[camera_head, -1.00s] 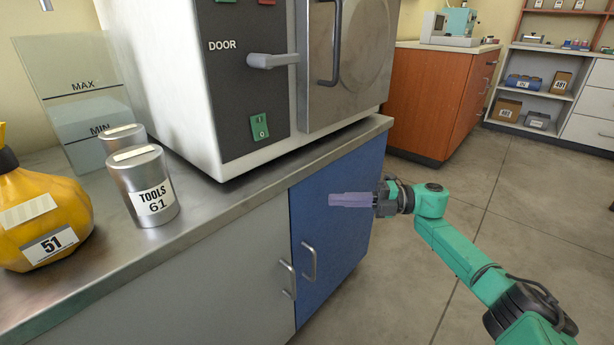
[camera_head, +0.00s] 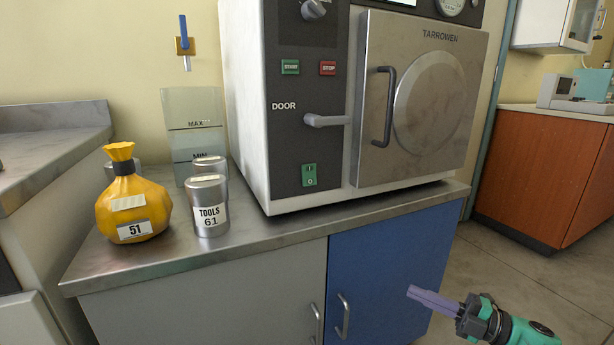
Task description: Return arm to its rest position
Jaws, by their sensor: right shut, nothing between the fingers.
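My right gripper (camera_head: 432,302) is at the lower right of the head view, on the end of my green arm. Its purple fingers are shut with nothing between them. They point left, in front of the blue cabinet door (camera_head: 385,265) and below the counter top, and touch nothing that I can see. Most of the right arm is cut off by the frame's bottom right corner. My left gripper is out of view.
The incubator (camera_head: 330,190) stands on the metal counter (camera_head: 270,240) with its round-panelled door (camera_head: 425,100) shut. Left of it are a yellow bag (camera_head: 133,205) marked 51, metal tins (camera_head: 208,205) and a clear container (camera_head: 192,125). Open floor (camera_head: 520,280) lies at right.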

